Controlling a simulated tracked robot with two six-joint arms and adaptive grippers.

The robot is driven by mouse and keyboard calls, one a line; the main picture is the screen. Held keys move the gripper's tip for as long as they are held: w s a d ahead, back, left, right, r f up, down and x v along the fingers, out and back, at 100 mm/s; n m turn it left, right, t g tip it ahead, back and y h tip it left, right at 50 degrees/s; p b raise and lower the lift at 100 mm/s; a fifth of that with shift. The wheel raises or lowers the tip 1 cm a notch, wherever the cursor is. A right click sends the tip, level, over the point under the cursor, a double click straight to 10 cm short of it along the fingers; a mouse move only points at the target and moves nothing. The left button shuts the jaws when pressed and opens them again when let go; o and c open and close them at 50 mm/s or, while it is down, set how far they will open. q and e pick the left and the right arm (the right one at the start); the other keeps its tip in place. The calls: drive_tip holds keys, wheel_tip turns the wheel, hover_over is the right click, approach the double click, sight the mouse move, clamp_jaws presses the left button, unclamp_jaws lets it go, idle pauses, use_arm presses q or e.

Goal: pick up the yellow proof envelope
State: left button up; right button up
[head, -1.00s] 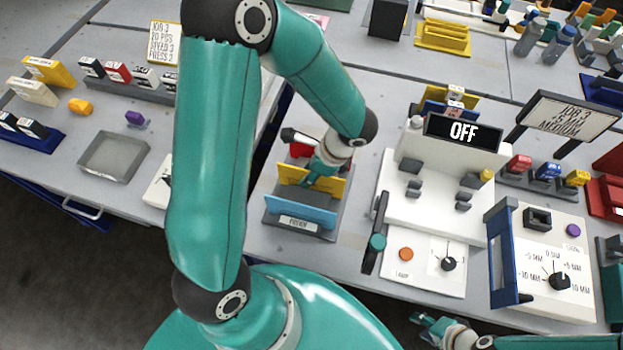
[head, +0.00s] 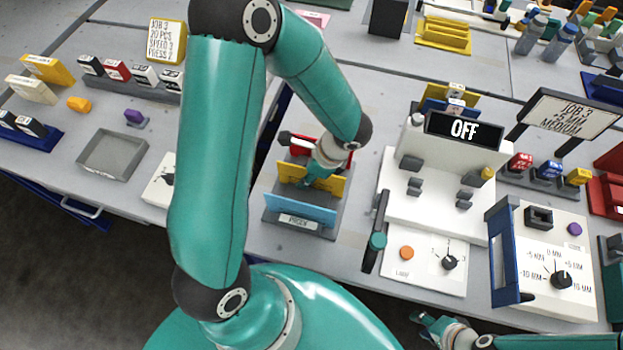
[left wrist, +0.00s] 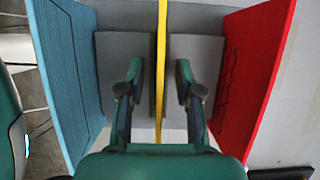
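The yellow proof envelope (head: 325,184) stands upright in the proof rack (head: 272,218), between a blue envelope (head: 300,208) in front and a red one (head: 300,146) behind. In the left wrist view the yellow envelope (left wrist: 161,60) is seen edge-on as a thin strip. My left gripper (left wrist: 160,82) is open, with one finger on each side of that strip and a gap visible on both sides. In the head view my left gripper (head: 316,178) partly hides the yellow envelope. My right gripper (head: 428,324) is low at the front table edge, empty and seemingly open.
The white plotter (head: 430,220) with an OFF display stands just right of the rack. A white dial box (head: 160,182) and a grey tray (head: 112,155) are to the left. The blue and red envelopes (left wrist: 258,70) flank the fingers closely.

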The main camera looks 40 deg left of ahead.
idle(0.4)
use_arm(q)
clamp_jaws()
idle(0.4)
